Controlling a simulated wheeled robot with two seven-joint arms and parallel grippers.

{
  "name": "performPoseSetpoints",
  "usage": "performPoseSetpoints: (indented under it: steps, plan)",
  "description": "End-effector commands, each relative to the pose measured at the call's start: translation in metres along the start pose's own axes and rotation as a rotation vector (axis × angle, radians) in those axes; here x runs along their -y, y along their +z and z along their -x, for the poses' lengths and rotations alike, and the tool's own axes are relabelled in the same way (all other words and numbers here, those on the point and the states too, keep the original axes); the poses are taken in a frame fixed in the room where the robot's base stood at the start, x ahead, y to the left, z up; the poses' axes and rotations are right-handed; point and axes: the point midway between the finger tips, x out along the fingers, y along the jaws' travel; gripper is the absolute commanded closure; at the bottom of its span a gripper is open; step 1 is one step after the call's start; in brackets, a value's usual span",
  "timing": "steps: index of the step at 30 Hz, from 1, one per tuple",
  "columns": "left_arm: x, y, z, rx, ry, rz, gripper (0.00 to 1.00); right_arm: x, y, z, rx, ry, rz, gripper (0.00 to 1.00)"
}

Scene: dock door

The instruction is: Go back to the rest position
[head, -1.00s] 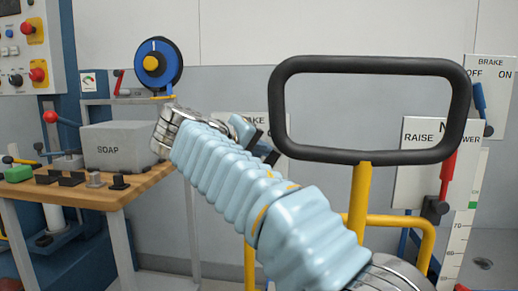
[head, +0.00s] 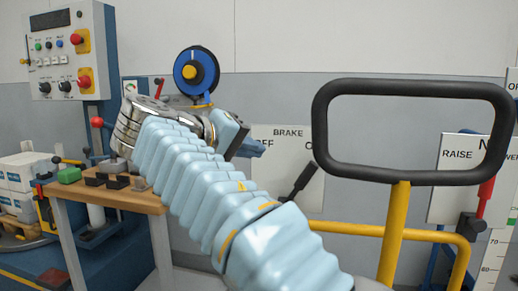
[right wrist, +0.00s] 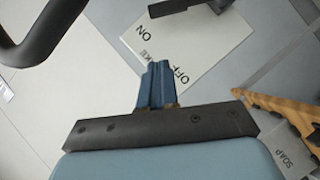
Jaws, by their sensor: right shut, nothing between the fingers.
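My right arm crosses the head view from the bottom toward the upper left, and its wrist bends back to the right. My right gripper (head: 252,149) is shut and empty, in front of the wall by the BRAKE panel (head: 285,152). In the right wrist view the fingers (right wrist: 157,84) are together with nothing between them. The BRAKE panel with ON and OFF (right wrist: 190,40) lies beyond the fingertips, apart from them as far as I can tell. My left gripper is in neither current view.
A black handle frame on a yellow post (head: 398,230) stands at the right, before the RAISE panel (head: 458,153). A black lever (head: 300,182) projects at the BRAKE panel. A wooden bench (head: 140,200) and a control box (head: 62,52) are at left. The SOAP box (right wrist: 290,150) shows in the wrist view.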

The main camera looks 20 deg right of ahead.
Motion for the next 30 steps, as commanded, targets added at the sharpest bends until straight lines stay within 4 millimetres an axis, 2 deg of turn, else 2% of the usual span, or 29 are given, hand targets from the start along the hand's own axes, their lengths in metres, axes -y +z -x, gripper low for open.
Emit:
performPoseSetpoints:
  steps: [11,14,17,20,21,23,24,26,27,29,30]
  plan:
    - [0.0,0.0,0.0,0.0,0.0,0.0,0.57,0.001,0.0,0.0,-0.001,-0.001,0.002,1.0]
    - [0.0,0.0,0.0,0.0,0.0,0.0,0.57,0.015,-0.004,-0.007,-0.006,-0.013,0.032,1.0]
    - [0.0,0.0,0.0,0.0,0.0,0.0,0.57,0.057,-0.013,-0.028,-0.022,-0.06,0.116,1.0]
    - [0.0,0.0,0.0,0.0,0.0,0.0,0.57,0.126,-0.017,-0.06,-0.042,-0.155,0.241,1.0]
    - [0.0,0.0,0.0,0.0,0.0,0.0,0.57,0.159,-0.015,-0.075,-0.047,-0.204,0.292,1.0]
    - [0.0,0.0,0.0,0.0,0.0,0.0,0.57,0.208,-0.007,-0.096,-0.051,-0.286,0.36,1.0]
    - [0.0,0.0,0.0,0.0,0.0,0.0,0.57,0.24,0.002,-0.11,-0.049,-0.344,0.399,1.0]
    - [0.0,0.0,0.0,0.0,0.0,0.0,0.57,0.287,0.02,-0.128,-0.041,-0.436,0.449,1.0]
    - [0.0,0.0,0.0,0.0,0.0,0.0,0.57,0.317,0.035,-0.139,-0.033,-0.5,0.476,1.0]
    - [0.0,0.0,0.0,0.0,0.0,0.0,0.57,0.362,0.061,-0.154,-0.015,-0.6,0.506,1.0]
    - [0.0,0.0,0.0,0.0,0.0,0.0,0.57,0.39,0.081,-0.162,0.001,-0.67,0.519,1.0]
